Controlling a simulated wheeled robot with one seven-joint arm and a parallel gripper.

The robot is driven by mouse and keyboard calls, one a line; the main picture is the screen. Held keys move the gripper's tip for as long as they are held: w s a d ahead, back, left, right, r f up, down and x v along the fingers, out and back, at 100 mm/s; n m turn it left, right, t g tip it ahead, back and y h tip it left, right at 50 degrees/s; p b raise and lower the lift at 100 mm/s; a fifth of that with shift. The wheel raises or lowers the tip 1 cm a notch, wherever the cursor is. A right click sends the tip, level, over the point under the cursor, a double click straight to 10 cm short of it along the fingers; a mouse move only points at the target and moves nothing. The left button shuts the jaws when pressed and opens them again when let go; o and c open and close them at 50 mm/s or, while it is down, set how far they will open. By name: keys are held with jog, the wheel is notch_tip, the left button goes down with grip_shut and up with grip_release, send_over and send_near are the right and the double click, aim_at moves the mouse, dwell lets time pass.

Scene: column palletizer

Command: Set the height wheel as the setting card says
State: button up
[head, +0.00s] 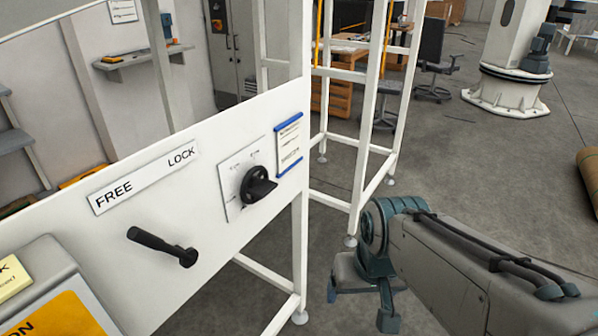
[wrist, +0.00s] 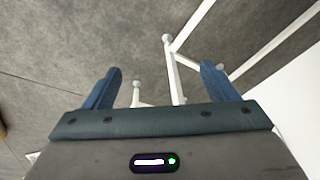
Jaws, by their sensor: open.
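The height wheel (head: 256,187) is a black knob with a pointed grip on a white dial plate (head: 232,196), fixed to the white panel. Its grip points right; the small marks on the plate are too small to read. The setting card (head: 289,145) hangs in a blue-edged holder just right of the wheel; its text is too small to read. My gripper (head: 360,306) is low and to the right of the panel, apart from the wheel. In the wrist view its two blue fingers (wrist: 160,84) are spread wide with nothing between them.
A black lever (head: 160,245) under the FREE/LOCK label (head: 146,178) points left, toward the FREE side. A grey box with a yellow note (head: 14,279) sits at lower left. White frame posts (head: 299,230) stand beside the panel. The floor right of them is mostly clear.

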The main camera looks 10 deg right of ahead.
jog(key=a+f+m+g+y, duration=0.2)
jog(key=a+m+y, duration=0.2)
jog(key=m, duration=0.1)
jog(key=m+t+y+b, duration=0.1)
jog(key=m+t+y, duration=0.95)
jog(key=m, duration=0.95)
send_near(271, 190)
jog(key=shift+h, duration=0.35)
jog(key=x, duration=0.3)
jog(key=p+x, duration=0.1)
jog(key=x, duration=0.5)
jog(key=shift+a+r, duration=0.3)
jog(key=shift+a, duration=0.1)
jog(key=c, duration=1)
